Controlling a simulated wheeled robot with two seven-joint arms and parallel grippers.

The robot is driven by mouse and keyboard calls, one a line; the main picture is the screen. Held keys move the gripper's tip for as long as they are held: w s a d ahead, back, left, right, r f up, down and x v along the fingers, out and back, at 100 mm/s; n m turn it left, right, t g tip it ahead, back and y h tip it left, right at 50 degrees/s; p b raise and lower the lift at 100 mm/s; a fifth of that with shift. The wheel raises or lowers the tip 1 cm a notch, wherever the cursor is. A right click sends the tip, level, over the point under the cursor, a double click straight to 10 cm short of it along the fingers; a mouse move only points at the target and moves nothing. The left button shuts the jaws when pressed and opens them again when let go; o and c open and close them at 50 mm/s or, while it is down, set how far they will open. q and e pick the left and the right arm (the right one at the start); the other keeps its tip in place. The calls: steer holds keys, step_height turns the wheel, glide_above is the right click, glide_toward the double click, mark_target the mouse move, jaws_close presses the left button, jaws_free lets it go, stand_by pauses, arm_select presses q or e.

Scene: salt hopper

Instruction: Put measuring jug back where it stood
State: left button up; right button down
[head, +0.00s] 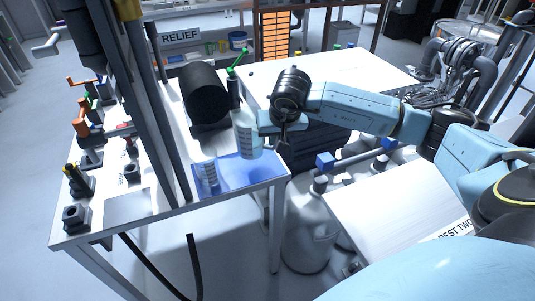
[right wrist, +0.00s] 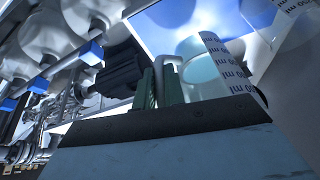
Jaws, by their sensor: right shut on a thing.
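The measuring jug (head: 246,138) is clear with printed marks and pale blue contents. It is close to upright over the far part of the blue mat (head: 235,178), at the near right end of the left bench. I cannot tell whether its base touches the mat. My right gripper (head: 270,122) is at the jug's right side, shut on its handle. In the right wrist view the white handle lies at the fingers (right wrist: 160,78), with the jug (right wrist: 203,68) beside them. A smaller graduated vessel (head: 207,173) stands on the mat's left part. My left gripper is not in view.
A black drum (head: 205,92) on a stand is behind the jug, with a green-handled valve (head: 236,65) beside it. A dark post crosses the bench left of the mat. Pale tanks (head: 306,230) with blue fittings stand right of the bench.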

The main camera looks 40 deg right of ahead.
steer(key=shift+f, duration=0.9)
step_height(320, 180, down, 3)
steer(key=shift+f, duration=0.35)
steer(key=shift+f+b, duration=0.1)
steer(key=shift+b, duration=0.25)
steer(key=c, duration=1.8)
jaws_free()
steer(key=o, duration=0.3)
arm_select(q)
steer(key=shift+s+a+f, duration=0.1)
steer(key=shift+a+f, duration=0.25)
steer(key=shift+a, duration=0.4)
